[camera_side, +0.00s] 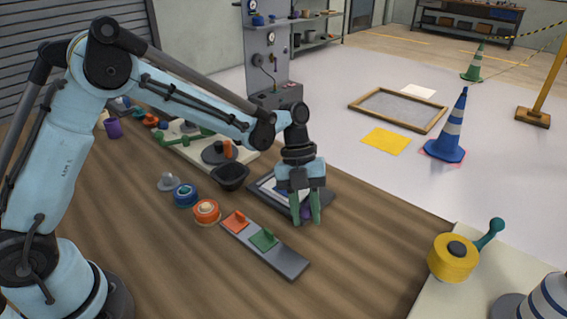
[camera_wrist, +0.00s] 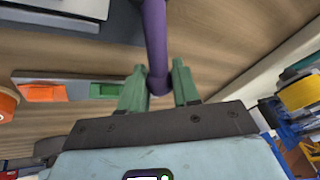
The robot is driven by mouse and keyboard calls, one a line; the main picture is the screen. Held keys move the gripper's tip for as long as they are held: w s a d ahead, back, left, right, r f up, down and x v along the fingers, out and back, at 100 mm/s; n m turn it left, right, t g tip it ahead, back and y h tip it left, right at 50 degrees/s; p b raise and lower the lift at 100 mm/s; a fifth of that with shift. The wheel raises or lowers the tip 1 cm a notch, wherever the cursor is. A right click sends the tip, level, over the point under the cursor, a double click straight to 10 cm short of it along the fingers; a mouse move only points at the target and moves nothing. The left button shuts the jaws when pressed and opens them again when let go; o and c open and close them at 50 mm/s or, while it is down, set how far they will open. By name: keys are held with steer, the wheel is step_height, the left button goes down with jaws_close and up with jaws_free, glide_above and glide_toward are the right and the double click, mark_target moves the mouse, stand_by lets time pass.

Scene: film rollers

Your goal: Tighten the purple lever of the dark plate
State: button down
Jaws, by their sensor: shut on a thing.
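The dark plate (camera_side: 328,197) lies on the wooden table, partly hidden behind my gripper in the side view. A light panel shows on its left part. The purple lever (camera_wrist: 155,42) runs down from the top of the wrist view, and its rounded end sits between my green fingers. In the side view only a bit of purple (camera_side: 307,212) shows between the fingertips. My gripper (camera_side: 305,217) points down at the plate's near side and is shut on the lever's end; it also shows in the wrist view (camera_wrist: 159,82). The lever's pivot is not clearly visible.
A grey strip (camera_side: 292,263) with orange and green blocks lies in front of the plate. A yellow roller (camera_side: 453,260) stands on a pale board at right. Table right of the plate is clear.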

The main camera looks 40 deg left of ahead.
steer(key=shift+a, duration=0.15)
stand_by(0.4)
steer(key=c, duration=0.8)
jaws_free()
steer(key=shift+r, duration=0.1)
steer(key=v, duration=1.2)
steer(key=shift+w, duration=0.1)
